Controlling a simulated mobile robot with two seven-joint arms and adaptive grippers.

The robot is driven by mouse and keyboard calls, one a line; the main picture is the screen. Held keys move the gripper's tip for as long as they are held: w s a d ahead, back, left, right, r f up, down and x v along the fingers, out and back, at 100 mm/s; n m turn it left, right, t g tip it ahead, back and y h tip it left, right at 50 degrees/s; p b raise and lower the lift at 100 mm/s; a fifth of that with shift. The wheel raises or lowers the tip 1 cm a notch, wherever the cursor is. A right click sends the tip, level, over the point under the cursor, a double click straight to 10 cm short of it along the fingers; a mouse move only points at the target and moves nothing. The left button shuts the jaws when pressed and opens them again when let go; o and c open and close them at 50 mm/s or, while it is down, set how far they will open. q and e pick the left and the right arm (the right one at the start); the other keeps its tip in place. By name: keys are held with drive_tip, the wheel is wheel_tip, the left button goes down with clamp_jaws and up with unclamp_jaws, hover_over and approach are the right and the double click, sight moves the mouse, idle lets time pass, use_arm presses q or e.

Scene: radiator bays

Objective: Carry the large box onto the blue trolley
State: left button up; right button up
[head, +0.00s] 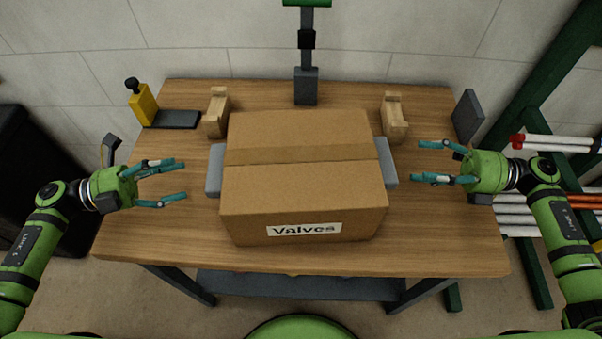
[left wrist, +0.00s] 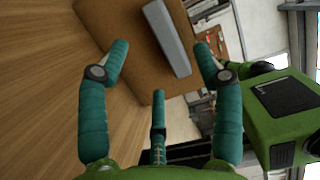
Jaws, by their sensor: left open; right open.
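The large box (head: 301,192) is closed brown cardboard with a "Valves" label. It sits upright on the middle of a wooden table, with a grey block-shaped grip on each side: left (head: 215,170), right (head: 386,162). My left gripper (head: 184,180) is open and empty to the left of the box, apart from it. In the left wrist view the box (left wrist: 125,50) and its grey side grip (left wrist: 167,38) lie ahead of the open fingers (left wrist: 160,60). My right gripper (head: 416,163) is open and empty to the right of the box, apart from it. I see no blue trolley.
The wooden table (head: 440,235) has two wooden blocks (head: 217,112) (head: 394,117), a yellow-and-black tool (head: 145,105), a grey post (head: 306,85) and a grey plate (head: 467,116). A green rack with pipes (head: 560,143) stands right; a black bin (head: 20,150) stands left.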

sight(393, 161)
drive_tip(key=a, duration=0.7)
drive_tip(key=shift+w, duration=0.4)
use_arm(q)
drive_tip(key=x, duration=0.7)
clamp_jaws()
use_arm(e)
clamp_jaws()
use_arm(q)
drive_tip(key=shift+w+r, duration=0.1)
drive_tip(key=shift+r, duration=0.2)
use_arm(e)
drive_tip(key=shift+w+r, duration=0.1)
drive_tip(key=shift+r, duration=0.2)
